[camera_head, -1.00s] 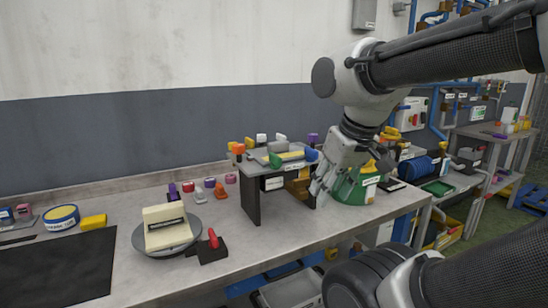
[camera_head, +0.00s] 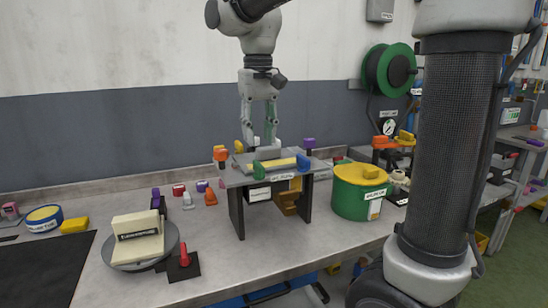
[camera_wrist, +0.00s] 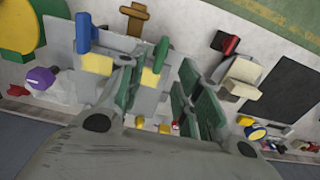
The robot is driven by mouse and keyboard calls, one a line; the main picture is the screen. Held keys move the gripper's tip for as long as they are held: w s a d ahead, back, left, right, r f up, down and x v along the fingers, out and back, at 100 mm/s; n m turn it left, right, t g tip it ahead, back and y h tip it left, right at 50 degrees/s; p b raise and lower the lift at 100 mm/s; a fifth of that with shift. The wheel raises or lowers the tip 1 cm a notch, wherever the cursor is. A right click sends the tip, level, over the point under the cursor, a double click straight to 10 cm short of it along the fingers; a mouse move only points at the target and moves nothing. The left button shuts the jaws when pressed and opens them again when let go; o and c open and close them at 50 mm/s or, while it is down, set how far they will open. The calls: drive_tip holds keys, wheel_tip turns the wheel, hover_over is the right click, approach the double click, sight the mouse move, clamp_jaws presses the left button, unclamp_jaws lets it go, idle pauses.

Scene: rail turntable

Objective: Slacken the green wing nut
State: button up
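The green wing nut (camera_head: 259,170) sits at the front left of a small grey raised fixture (camera_head: 236,181), by a yellow strip. A blue wing nut (camera_head: 303,162) sits at the strip's other end. My gripper (camera_head: 258,141) points down over the back of the fixture, behind the green wing nut. Its fingers stand apart in the wrist view (camera_wrist: 158,95), with nothing visibly held. Its fingertips are partly hidden behind parts on the fixture.
An orange knob (camera_head: 220,153) and a purple knob (camera_head: 309,142) stand at the fixture's sides. A green drum (camera_head: 345,200) stands to its right. A turntable (camera_head: 168,250) with a cream block and a red-handled clamp (camera_head: 184,257) are at left. The bench front is clear.

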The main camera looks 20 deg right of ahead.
sight(259, 163)
drive_tip(key=shift+w+a+f, duration=0.15)
drive_tip(key=shift+w+f, duration=0.05)
drive_tip(key=shift+w, duration=0.05)
wheel_tip(259, 163, down, 7)
drive_tip(key=shift+f, duration=0.2)
drive_tip(key=shift+c, duration=0.2)
clamp_jaws()
